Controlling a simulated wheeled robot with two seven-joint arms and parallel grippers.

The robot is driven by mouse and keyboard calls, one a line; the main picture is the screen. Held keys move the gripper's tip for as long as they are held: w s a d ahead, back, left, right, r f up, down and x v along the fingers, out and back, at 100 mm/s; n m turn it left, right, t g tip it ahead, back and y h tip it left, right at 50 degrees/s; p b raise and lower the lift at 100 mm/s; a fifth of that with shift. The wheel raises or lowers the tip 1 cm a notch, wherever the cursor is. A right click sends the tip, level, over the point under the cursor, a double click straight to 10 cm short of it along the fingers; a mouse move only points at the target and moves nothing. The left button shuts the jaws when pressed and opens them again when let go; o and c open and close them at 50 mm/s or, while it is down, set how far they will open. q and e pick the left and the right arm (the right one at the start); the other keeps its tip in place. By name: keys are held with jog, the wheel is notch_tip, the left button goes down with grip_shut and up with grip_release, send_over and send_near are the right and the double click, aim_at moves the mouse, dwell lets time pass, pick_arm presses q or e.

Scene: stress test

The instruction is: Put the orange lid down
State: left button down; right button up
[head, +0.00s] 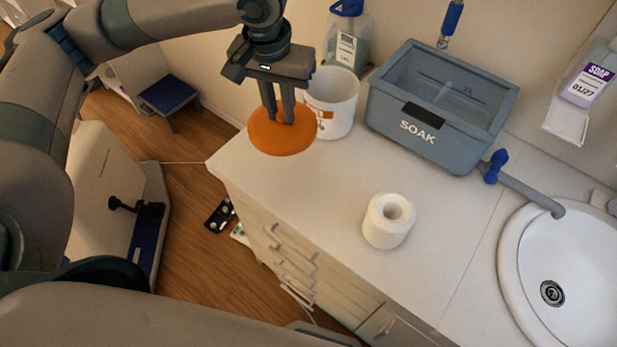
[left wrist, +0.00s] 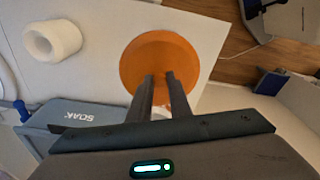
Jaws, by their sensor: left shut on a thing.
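The orange lid (head: 282,138) is a round disc near the back left corner of the white counter (head: 310,190). My left gripper (head: 281,118) comes down on it from above and is shut on it. In the left wrist view the lid (left wrist: 158,58) shows as a full disc beyond the fingertips of the left gripper (left wrist: 160,82). I cannot tell whether the lid touches the counter or hangs just above it. My right gripper is not in view.
A white tub (head: 340,103) stands right beside the lid, with a bottle (head: 350,35) behind it. A grey SOAK bin (head: 440,105), a white roll (head: 388,222) and a sink (head: 570,260) stand to the right.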

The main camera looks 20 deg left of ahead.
pick_arm(q)
jog(key=s+d+f+m, duration=0.2)
jog(key=s+d+m, duration=0.1)
jog(key=d, duration=0.4)
jog(key=s+d+f+m+p, duration=0.1)
jog(key=s+d+f+m, duration=0.1)
jog(key=s+d, duration=0.3)
jog(key=shift+s+d+f+m+h, duration=0.35)
jog(key=shift+d+f, duration=0.4)
jog(key=shift+d, duration=0.25)
jog(key=shift+w+a, duration=0.1)
jog(key=shift+w, duration=0.1)
jog(key=w+a+f+p, duration=0.1)
jog(key=w+a+f, duration=0.2)
jog(key=w+a, duration=0.1)
jog(key=w+a+f+p, duration=0.1)
jog(key=w+a+f, duration=0.3)
jog(key=shift+a, duration=0.15)
jog(key=shift+f+p, duration=0.1)
jog(key=shift+p, duration=0.2)
notch_tip(320, 180, down, 3)
jog(key=shift+f+p, duration=0.2)
jog(key=shift+p, duration=0.4)
jog(key=shift+f, duration=0.25)
